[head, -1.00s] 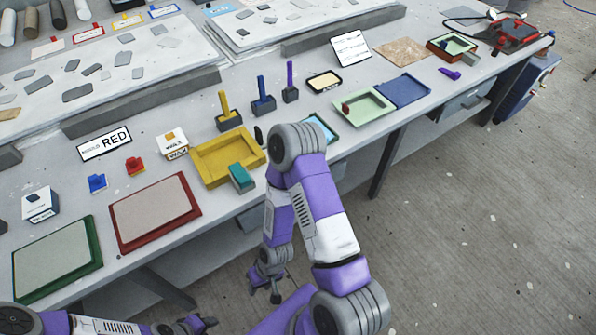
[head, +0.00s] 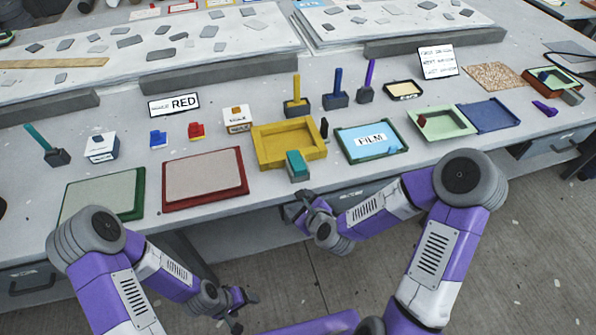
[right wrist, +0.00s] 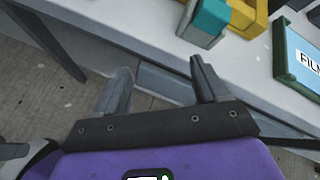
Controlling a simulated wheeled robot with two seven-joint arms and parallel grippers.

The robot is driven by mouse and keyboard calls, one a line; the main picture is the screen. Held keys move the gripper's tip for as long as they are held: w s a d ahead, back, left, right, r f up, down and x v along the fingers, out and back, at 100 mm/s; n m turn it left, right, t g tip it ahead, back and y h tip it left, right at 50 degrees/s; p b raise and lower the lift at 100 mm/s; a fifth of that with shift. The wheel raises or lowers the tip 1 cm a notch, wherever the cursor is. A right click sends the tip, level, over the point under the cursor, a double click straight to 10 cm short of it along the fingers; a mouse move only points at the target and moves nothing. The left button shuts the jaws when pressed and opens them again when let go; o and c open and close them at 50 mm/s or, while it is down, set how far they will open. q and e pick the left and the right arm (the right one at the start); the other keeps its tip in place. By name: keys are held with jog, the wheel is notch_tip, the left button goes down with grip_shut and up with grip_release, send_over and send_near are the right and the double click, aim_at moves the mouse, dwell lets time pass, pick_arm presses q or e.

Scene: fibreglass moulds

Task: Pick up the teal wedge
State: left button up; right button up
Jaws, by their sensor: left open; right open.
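A teal wedge (head: 297,163) sits on a grey block at the front edge of the bench, against the front wall of the yellow mould tray (head: 290,146). The wedge also shows at the top of the right wrist view (right wrist: 206,20). My right gripper (head: 303,203) is just in front of the bench edge, below and near the wedge. In the right wrist view its two fingers (right wrist: 162,80) are apart with nothing between them. My left gripper (head: 240,307) is open and empty, low over the floor in front of the bench.
A green-framed FILM tray (head: 371,141) lies right of the yellow tray, and a red-framed mould (head: 205,179) lies left. Yellow (head: 296,95), blue (head: 336,92) and purple (head: 368,82) handled tools stand behind. A small black piece (head: 324,127) stands by the yellow tray's right side.

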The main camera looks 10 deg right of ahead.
aim_at(301, 170)
notch_tip(301, 170, up, 4)
jog(key=w+d+r+m+t+h+b, duration=0.1)
jog(key=w+d+m+t+h+b, duration=0.15)
jog(key=m, duration=0.45)
jog(key=shift+y, duration=0.25)
jog(key=x, duration=0.7)
jog(key=shift+w+d+r, duration=0.1)
jog(key=shift+w+d, duration=0.1)
jog(key=shift+d, duration=0.1)
jog(key=c, duration=1.1)
